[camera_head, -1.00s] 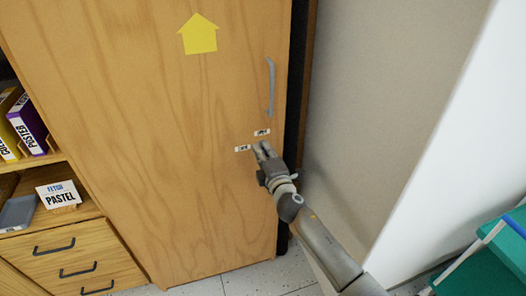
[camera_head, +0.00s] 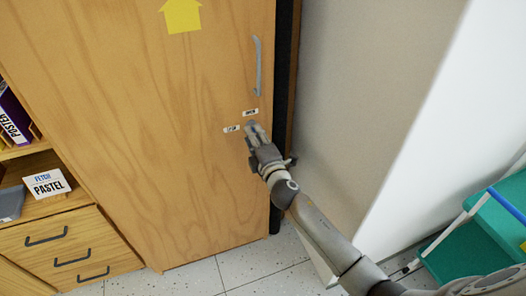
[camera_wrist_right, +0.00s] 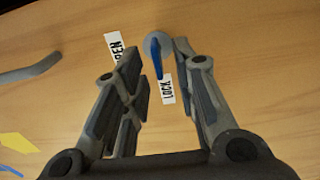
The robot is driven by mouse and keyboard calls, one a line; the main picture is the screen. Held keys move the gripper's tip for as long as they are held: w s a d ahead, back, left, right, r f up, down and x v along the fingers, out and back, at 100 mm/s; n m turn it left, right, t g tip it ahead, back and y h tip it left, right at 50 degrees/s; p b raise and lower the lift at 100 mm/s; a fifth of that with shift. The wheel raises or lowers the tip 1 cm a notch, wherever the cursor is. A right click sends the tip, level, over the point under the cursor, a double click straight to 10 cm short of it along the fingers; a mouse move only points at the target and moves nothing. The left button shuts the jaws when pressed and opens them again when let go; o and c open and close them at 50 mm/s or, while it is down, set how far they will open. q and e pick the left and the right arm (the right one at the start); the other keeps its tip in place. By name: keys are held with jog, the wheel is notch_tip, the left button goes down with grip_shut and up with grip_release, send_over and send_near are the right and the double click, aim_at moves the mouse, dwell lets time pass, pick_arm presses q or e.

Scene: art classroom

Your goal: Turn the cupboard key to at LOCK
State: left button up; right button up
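The cupboard door (camera_head: 150,120) is light wood. In the right wrist view, a blue key (camera_wrist_right: 158,62) sits at a round grey lock (camera_wrist_right: 153,40). Its blue part points down the picture, beside the white LOCK label (camera_wrist_right: 167,88); the OPEN label (camera_wrist_right: 115,46) is to the left. Both labels show in the head view, OPEN (camera_head: 250,113) and LOCK (camera_head: 231,128). My right gripper (camera_wrist_right: 160,55) is open, one finger on each side of the key, with gaps visible. In the head view my right gripper (camera_head: 252,130) hides the key. My left gripper is out of view.
A grey door handle (camera_head: 258,66) is above the lock. A drawer unit (camera_head: 75,245) with a PASTEL sign (camera_head: 47,184) stands at the left.

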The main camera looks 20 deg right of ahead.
jog(key=s, duration=0.9)
jog(key=shift+s+d, duration=0.15)
jog(key=shift+s, duration=0.1)
jog(key=shift+f, duration=0.1)
jog(key=s+d+f+m+g+p, duration=0.1)
jog(key=s+f+m+g, duration=0.2)
jog(key=f, duration=0.8)
jog(key=s+d+f+m+g, duration=0.1)
jog(key=s+f+m+g, duration=0.15)
jog(key=s+f, duration=0.6)
jog(key=s+d+f+m+g+p, duration=0.1)
jog(key=f+m+g, duration=0.15)
jog(key=f, duration=1.15)
jog(key=s+f+m+g, duration=0.2)
jog(key=s+f, duration=0.4)
jog(key=s, duration=0.6)
jog(key=s+f+m+g, duration=0.3)
jog(key=s+f, duration=0.3)
jog(key=s, duration=0.6)
jog(key=s+d+f+m+g, duration=0.1)
jog(key=s+f+m+g, duration=0.2)
jog(key=s, duration=1)
notch_tip(320, 180, down, 3)
jog(key=shift+f+g+h+p, duration=0.2)
jog(key=shift+g+h+p, duration=0.1)
jog(key=shift+g+p, duration=0.2)
